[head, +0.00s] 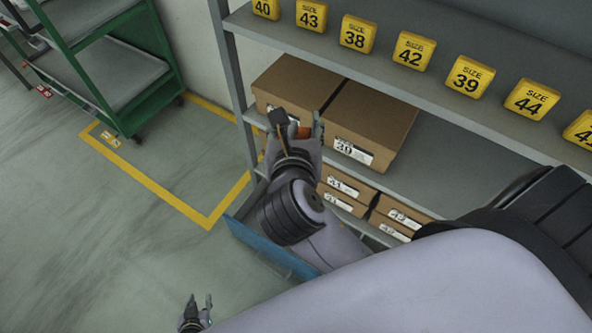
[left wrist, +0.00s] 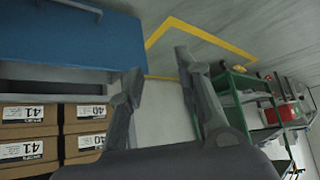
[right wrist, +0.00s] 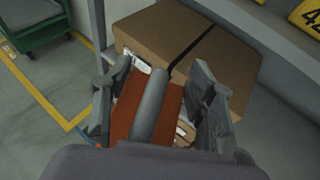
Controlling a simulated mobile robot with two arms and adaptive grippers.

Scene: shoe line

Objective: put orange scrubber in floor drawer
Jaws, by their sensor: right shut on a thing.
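My right gripper (head: 296,122) is shut on the orange scrubber (right wrist: 124,105), in front of the shoe boxes on the shelf. In the right wrist view the scrubber's orange body and a thick grey bar lie between the fingers (right wrist: 160,88). In the head view only a little orange shows. The blue drawer (head: 262,248) is at floor level under the rack, partly hidden by my right arm. Its blue face with a handle shows in the left wrist view (left wrist: 70,38); I cannot tell how far it is open. My left gripper (head: 198,303) is open and empty, low over the floor.
Brown shoe boxes (head: 385,120) stand on the grey rack behind the right gripper, with more boxes (head: 346,187) below. Yellow size blocks (head: 412,51) line the upper shelf. A green cart (head: 108,80) stands at the back left. The floor at left is clear, with yellow tape (head: 160,188).

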